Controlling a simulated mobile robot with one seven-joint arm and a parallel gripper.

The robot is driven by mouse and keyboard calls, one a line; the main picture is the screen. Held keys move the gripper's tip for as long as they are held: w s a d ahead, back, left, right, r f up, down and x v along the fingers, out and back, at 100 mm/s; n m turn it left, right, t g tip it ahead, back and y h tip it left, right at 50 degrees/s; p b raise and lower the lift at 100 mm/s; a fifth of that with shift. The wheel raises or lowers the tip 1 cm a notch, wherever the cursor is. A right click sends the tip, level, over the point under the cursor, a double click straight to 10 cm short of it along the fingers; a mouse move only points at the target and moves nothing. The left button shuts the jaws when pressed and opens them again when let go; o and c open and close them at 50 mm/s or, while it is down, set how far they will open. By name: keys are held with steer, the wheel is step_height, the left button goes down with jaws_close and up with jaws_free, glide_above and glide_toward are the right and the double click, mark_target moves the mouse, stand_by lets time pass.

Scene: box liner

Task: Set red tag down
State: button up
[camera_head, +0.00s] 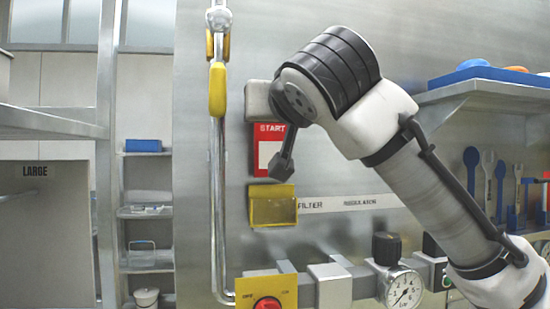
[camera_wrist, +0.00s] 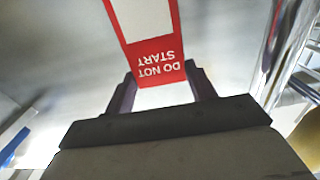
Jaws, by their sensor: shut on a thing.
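The red tag (camera_head: 262,165) has a white panel and the word START showing in the head view. It hangs upright under my gripper (camera_head: 268,117), in front of the metal wall panel. In the wrist view the red tag (camera_wrist: 155,50) reads DO NOT START, upside down. Its lettered end lies between the two dark fingers of my gripper (camera_wrist: 160,80), which is shut on it.
A vertical pipe with a yellow-handled valve (camera_head: 218,90) runs left of the tag. Below are a yellow plate with a red knob (camera_head: 267,304) and a pressure gauge (camera_head: 403,290). A shelf (camera_head: 480,90) with a blue tray (camera_head: 490,75) stands at right.

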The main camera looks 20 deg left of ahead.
step_height(320, 180, down, 7)
steer(key=shift+p, duration=0.35)
steer(key=shift+f, duration=0.2)
steer(key=o, duration=1)
steer(key=shift+c, duration=0.2)
steer(key=b+v, duration=0.4)
steer(key=v, duration=0.8)
steer(key=shift+r, duration=0.15)
